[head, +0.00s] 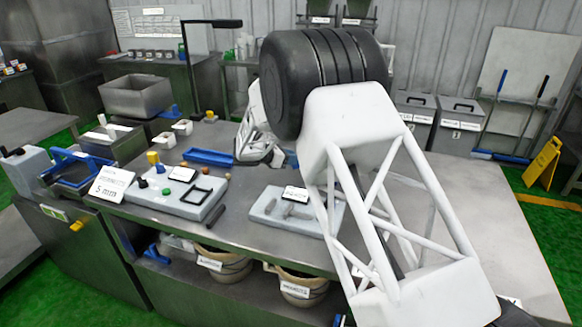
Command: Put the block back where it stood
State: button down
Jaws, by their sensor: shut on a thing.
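I cannot make out my gripper; my own arm, with its large dark joint and white lattice links, covers the middle and right of the head view, and the arm's far end is hidden behind it. I cannot tell for sure which thing is the task's block. The board also bears small black, green and other coloured pieces, a white label and a dark square frame (197,189).
A second grey board (268,212) with a label lies right of the first on the steel table (235,240). A blue tray (208,157) lies behind. A sign (111,184) reading "5 mm" stands left. Tan buckets (302,289) are under the table. The table's right part is mostly clear.

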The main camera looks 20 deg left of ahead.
aim_at(292, 167)
jog(key=shift+f, duration=1.9)
jog(key=shift+f, duration=0.15)
jog(key=c, duration=0.9)
grip_release()
jog(key=shift+r, duration=0.2)
jog(key=v, duration=1.2)
